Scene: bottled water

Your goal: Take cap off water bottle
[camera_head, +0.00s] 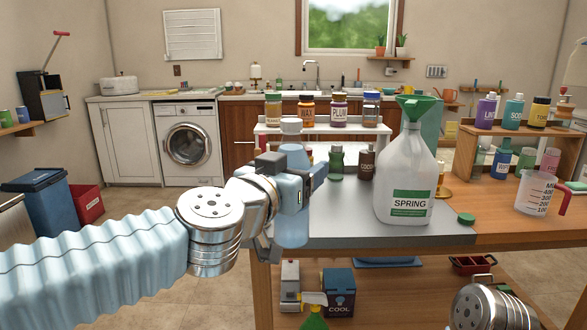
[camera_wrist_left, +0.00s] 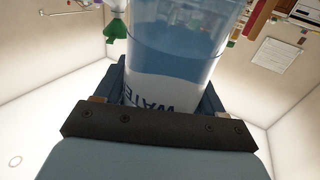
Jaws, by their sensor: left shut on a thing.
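My left gripper is shut around the bottle's body. In the left wrist view the bottle (camera_wrist_left: 178,50) fills the space between the fingers, with a white and blue label reading "WATE" upside down; the cap is not visible there. At the bottom right of the head view only a silver part of my right arm shows; its gripper is out of view.
A white jug marked SPRING (camera_head: 404,180) with a green funnel stands right of the bottle, a loose green cap (camera_head: 466,218) beside it. Small bottles (camera_head: 337,162) and a white shelf (camera_head: 265,132) stand behind. A measuring cup (camera_head: 535,192) is at right.

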